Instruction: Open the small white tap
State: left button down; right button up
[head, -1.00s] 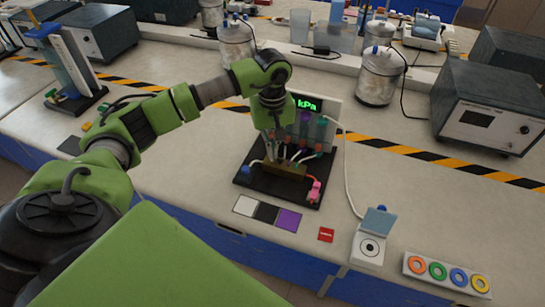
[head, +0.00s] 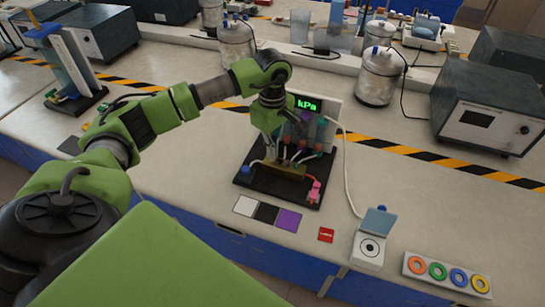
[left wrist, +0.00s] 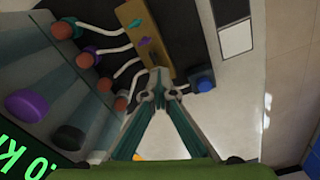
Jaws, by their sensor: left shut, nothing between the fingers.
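A rig with a black base (head: 262,184) and a green-lit kPa display (head: 307,105) stands on the bench. A brass-coloured manifold bar (head: 287,172) lies low on its front, with white tubes. In the left wrist view, the bar (left wrist: 151,57) carries a small green tap (left wrist: 134,24) and a purple tap (left wrist: 144,43). I cannot make out a white tap; my fingers cover the bar's near end. My left gripper (head: 270,138) is shut and empty above the rig's left side. Its fingertips (left wrist: 157,88) overlap the bar's end in the wrist view. Contact is unclear.
A blue knob (left wrist: 203,80) sits beside my fingertips in the wrist view. A pink fitting (head: 314,191) is on the rig's right. Colour squares (head: 266,212), a red label (head: 326,235) and a tray of coloured rings (head: 447,275) lie in front.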

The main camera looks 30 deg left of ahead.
pick_arm(q)
jog(key=n, duration=0.7)
jog(key=c, duration=2.6)
grip_release()
jog(key=shift+r+p, duration=0.1)
jog(key=shift+p, duration=0.2)
notch_tip(320, 180, up, 7)
jog(key=p, duration=0.4)
